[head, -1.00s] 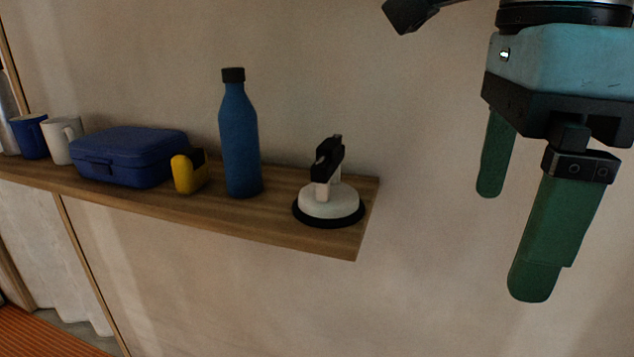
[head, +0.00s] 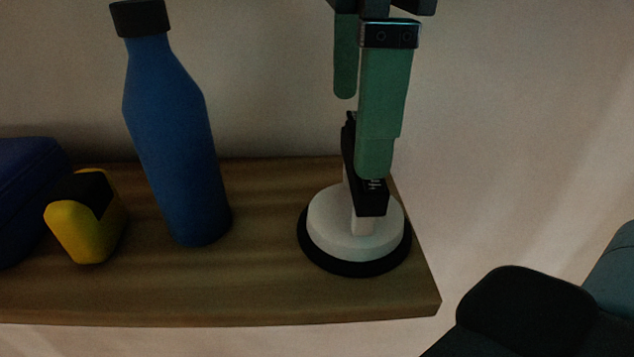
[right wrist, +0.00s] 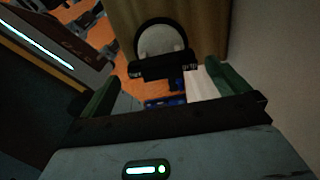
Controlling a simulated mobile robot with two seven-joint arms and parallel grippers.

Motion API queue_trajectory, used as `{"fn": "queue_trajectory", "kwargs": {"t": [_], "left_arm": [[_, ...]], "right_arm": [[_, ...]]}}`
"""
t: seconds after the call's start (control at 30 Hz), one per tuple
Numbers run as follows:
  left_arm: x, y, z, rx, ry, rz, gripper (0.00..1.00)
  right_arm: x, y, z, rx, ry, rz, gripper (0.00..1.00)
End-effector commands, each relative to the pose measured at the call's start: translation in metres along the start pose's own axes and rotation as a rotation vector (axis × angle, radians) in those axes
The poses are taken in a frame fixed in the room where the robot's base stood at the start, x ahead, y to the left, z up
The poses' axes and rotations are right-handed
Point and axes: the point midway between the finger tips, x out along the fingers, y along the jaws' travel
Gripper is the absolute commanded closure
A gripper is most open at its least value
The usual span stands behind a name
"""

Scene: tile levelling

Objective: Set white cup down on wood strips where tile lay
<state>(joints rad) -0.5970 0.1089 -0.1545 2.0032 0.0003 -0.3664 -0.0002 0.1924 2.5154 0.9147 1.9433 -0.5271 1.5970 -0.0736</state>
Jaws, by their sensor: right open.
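The white cup (head: 330,222) is a round white suction cup with a black rim and a black handle (head: 371,195). It stands upright near the right end of the wooden shelf. In the right wrist view, the cup (right wrist: 158,40) shows beyond the fingers, with its handle (right wrist: 165,72) in the gap between them. My right gripper (head: 361,136) is open, with green fingers pointing down at the handle. One finger overlaps the handle in the head view; I cannot tell whether it touches. My left gripper, the wood strips and the tile spot are not seen.
On the shelf (head: 270,290), a blue bottle (head: 172,135) stands left of the cup, then a yellow and black object (head: 85,225) and a dark blue box (head: 25,200). A wall rises close behind. The right wrist view is dim, with orange floor below.

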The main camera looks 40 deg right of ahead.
Motion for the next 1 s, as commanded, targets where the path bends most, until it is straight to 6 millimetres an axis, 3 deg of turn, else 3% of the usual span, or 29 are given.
{"fn": "queue_trajectory", "kwargs": {"t": [0.2, 0.43, 0.67, 1.0], "left_arm": [[0.0, 0.0, 0.001, 0.0, -0.001, 0.0, 0.58], [0.0, 0.0, 0.001, 0.0, -0.001, 0.0, 0.58], [0.0, 0.0, -0.001, 0.0, 0.001, 0.0, 0.58], [-0.003, -0.001, -0.007, 0.001, 0.013, -0.002, 0.58]], "right_arm": [[0.002, 0.0, 0.0, 0.0, 0.0, 0.0, 0.0], [0.023, 0.0, -0.001, -0.001, 0.002, 0.003, 0.0], [0.03, -0.001, -0.001, -0.001, 0.001, 0.001, 0.0], [0.073, -0.003, -0.005, -0.001, 0.001, 0.001, 0.0]]}}
